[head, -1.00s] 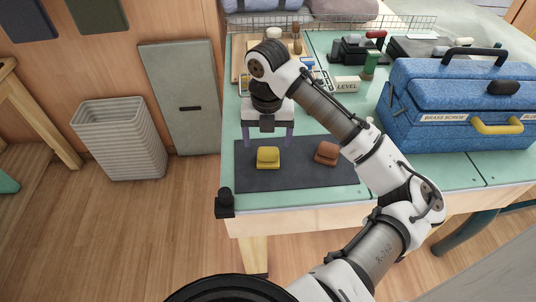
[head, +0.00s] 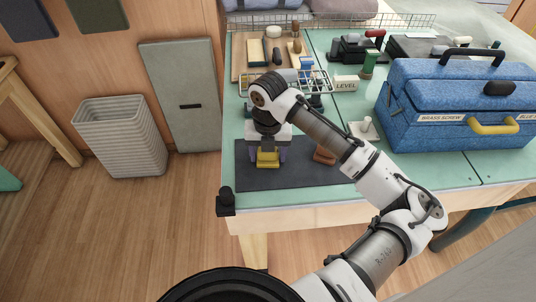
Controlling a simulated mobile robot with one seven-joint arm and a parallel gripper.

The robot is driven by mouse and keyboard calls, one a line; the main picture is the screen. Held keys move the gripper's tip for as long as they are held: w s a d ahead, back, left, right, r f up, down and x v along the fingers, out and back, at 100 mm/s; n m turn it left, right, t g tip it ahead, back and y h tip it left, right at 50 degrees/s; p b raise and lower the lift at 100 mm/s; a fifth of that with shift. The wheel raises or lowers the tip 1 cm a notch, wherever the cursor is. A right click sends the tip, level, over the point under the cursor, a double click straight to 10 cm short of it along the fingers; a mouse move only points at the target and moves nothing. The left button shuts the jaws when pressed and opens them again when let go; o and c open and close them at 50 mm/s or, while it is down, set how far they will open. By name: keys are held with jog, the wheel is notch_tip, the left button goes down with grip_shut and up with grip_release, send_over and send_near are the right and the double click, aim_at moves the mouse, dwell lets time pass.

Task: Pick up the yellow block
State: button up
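The yellow block (head: 268,159) sits on the dark mat (head: 245,177) near the front left of the green bench. My gripper (head: 268,157) points down at it, with one finger at the block's left side and one at its right. The gripper body hides the block's upper part. I cannot tell whether the fingers touch the block or stand a little apart from it.
A brown block (head: 324,155) is on the mat to the right, partly behind my arm. A wire rack (head: 312,82) and a LEVEL box (head: 346,83) stand behind. A blue toolbox (head: 455,105) fills the right. The mat's front is clear.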

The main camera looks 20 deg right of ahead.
jog(key=c, duration=0.6)
jog(key=shift+r, duration=0.1)
jog(key=shift+c, duration=0.2)
notch_tip(320, 180, up, 20)
jog(key=b, duration=0.1)
jog(key=o, duration=0.5)
jog(key=c, duration=0.4)
